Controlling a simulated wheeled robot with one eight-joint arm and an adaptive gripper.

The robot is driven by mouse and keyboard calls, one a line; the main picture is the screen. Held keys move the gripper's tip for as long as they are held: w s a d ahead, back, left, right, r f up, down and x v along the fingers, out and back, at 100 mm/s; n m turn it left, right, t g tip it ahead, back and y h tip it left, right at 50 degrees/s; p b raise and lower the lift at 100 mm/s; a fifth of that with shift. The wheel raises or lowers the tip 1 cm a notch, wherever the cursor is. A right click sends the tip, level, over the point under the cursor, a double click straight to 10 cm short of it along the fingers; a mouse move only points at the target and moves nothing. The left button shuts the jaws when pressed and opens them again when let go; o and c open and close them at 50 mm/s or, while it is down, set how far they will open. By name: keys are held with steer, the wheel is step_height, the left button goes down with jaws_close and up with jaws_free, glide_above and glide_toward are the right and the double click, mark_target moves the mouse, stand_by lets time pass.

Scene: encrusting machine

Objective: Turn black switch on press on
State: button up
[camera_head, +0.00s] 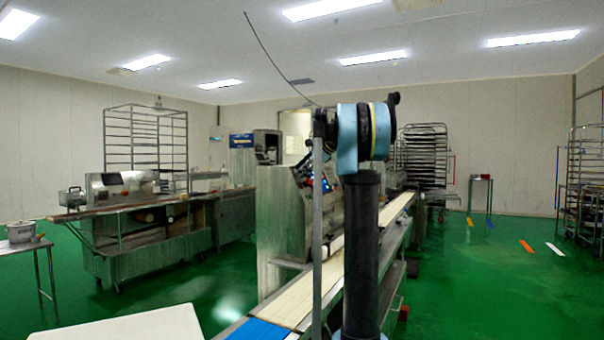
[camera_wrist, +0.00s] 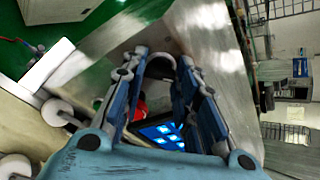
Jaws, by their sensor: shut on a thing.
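The press (camera_head: 285,205) is the tall grey metal machine at the middle of the head view, beside a long conveyor. Its control panel (camera_head: 325,184) shows red and blue spots, partly behind my arm. In the wrist view my gripper (camera_wrist: 162,63) has its blue fingers reaching to the metal face of the machine. The fingers are shut on the black switch, which is mostly hidden between the fingertips. A lit blue screen (camera_wrist: 165,133) and a red button (camera_wrist: 138,106) show between the fingers.
The conveyor (camera_head: 290,305) with a pale belt runs along the press. A white table top (camera_head: 125,328) is at the lower left. Another steel machine (camera_head: 145,240) stands further left. Rack trolleys (camera_head: 425,160) stand at the back. Green floor is open on the right.

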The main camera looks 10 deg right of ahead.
steer(key=o, duration=0.8)
steer(key=shift+d, duration=0.1)
steer(key=v, duration=1.1)
steer(key=shift+s+d+r, duration=0.2)
steer(key=shift+r, duration=0.05)
